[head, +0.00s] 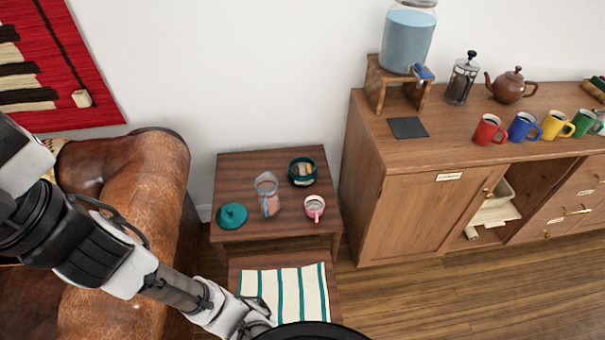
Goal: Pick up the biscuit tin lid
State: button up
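A round teal lid with a small knob on top, which looks like the biscuit tin lid (231,215), lies on the left side of a small dark wooden side table (238,169). A teal round tin (302,171), open at the top, stands on the same table to the back right of the lid. My arm comes in from the left and runs down to the bottom edge. My gripper's fingers are not in view, so I cannot see whether it holds anything.
A clear jug (267,195) stands close to the lid's right, with a pink mug (314,207) beyond. A striped cloth (288,291) lies on a lower surface in front. A leather sofa (130,220) is at left, a wooden sideboard (412,212) at right.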

aim_at(231, 217)
jog(key=u, duration=0.7)
